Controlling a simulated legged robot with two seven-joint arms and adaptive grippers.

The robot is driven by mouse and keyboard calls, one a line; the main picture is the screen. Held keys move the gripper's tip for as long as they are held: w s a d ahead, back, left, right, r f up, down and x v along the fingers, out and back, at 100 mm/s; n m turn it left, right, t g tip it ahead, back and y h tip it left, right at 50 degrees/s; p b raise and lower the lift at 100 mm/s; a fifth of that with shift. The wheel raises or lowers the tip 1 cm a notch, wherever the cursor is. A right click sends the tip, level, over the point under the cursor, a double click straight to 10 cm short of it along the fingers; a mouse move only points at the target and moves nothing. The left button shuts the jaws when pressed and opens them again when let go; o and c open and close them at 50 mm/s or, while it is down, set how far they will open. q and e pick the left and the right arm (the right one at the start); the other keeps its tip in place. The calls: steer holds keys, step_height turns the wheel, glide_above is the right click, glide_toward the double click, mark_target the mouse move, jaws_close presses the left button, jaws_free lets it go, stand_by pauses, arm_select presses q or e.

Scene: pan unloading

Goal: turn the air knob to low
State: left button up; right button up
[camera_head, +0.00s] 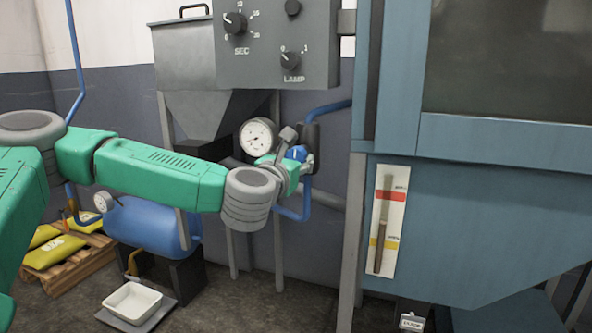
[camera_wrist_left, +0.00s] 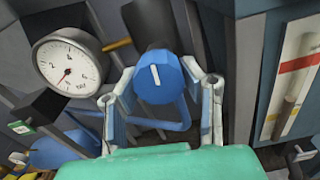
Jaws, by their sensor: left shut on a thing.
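The blue air knob (camera_wrist_left: 162,80) has a white pointer line and sits in front of a dark cylindrical body in the left wrist view. It also shows, small, in the head view (camera_head: 297,153), beside the round white gauge. My left gripper (camera_wrist_left: 165,88) has its two fingers on either side of the knob and is shut on it; it also shows in the head view (camera_head: 304,163). The white pressure gauge (camera_wrist_left: 70,63) has a red needle and shows in the head view too (camera_head: 258,137). My right gripper is in neither view.
A grey control box (camera_head: 275,65) with SEC and LAMP knobs hangs above. A blue cabinet (camera_head: 470,210) with a level strip (camera_head: 388,220) stands at right. A blue tank (camera_head: 150,222), white tray (camera_head: 133,302) and pallet with yellow bags (camera_head: 55,252) are low at left.

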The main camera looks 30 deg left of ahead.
arm_select(q)
steer(key=shift+f+n+b, duration=0.5)
steer(key=shift+n, duration=0.2)
steer(key=shift+r, duration=0.1)
steer(key=o, duration=1.1)
steer(key=shift+o, duration=0.2)
steer(key=shift+r, duration=0.1)
steer(key=shift+s+r, duration=0.1)
steer(key=v, duration=0.7)
